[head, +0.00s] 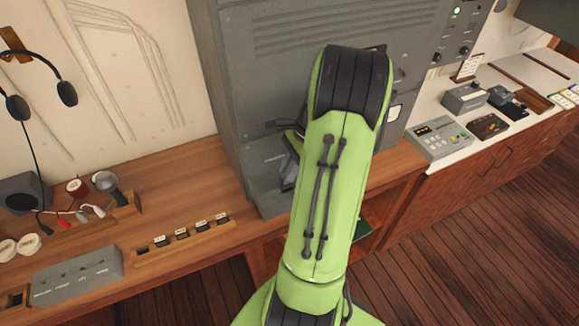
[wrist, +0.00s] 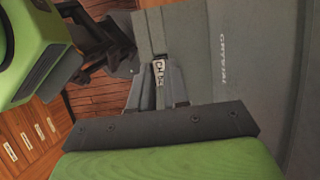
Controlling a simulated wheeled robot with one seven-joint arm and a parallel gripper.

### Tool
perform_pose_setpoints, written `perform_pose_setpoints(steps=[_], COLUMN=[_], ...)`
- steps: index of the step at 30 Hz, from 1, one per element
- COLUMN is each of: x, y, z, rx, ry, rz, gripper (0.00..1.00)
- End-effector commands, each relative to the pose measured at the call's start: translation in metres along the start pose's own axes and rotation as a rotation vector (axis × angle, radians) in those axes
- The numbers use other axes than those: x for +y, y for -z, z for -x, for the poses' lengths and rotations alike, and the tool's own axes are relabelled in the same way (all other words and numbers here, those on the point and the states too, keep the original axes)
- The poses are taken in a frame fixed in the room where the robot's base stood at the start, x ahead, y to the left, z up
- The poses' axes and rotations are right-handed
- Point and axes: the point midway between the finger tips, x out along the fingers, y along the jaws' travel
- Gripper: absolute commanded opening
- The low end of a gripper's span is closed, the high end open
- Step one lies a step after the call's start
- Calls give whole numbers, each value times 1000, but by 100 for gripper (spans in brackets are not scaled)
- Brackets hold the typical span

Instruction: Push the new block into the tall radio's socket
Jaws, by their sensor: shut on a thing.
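The tall grey radio (head: 225,70) stands at the back of the wooden counter, partly hidden behind my green arm. In the wrist view its grey face (wrist: 245,75) fills the right side and carries lettering that seems to read CRYSTAL. My gripper (wrist: 159,84) is shut on a small block (wrist: 159,71) with a white label marked CH and more characters too small to read. The block is close to a grey panel of the radio. The socket is hidden, and I cannot tell whether the block is touching it.
A wooden rack (head: 210,238) with several small labelled blocks lies on the counter left of the radio. A grey slotted box (head: 78,276), a speaker (head: 22,192) and a headset (head: 66,93) are farther left. Control boxes (head: 437,138) stand on the white counter at right.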

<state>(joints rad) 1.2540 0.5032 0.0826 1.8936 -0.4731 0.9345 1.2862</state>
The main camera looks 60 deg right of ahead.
Motion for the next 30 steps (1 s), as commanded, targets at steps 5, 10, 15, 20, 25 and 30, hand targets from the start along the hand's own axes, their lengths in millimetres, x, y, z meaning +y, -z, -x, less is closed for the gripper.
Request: perform_pose_setpoints(steps=[5,10,15,20,25,30], x=[0,0,0,0,0,0], y=[0,0,0,0,2,3], z=[0,0,0,-1,-4,-7], rx=[0,0,0,0,0,0], ry=[-1,0,0,-1,-1,-1], rz=[0,0,0,0,0,-1], gripper=[0,0,0,0,0,0])
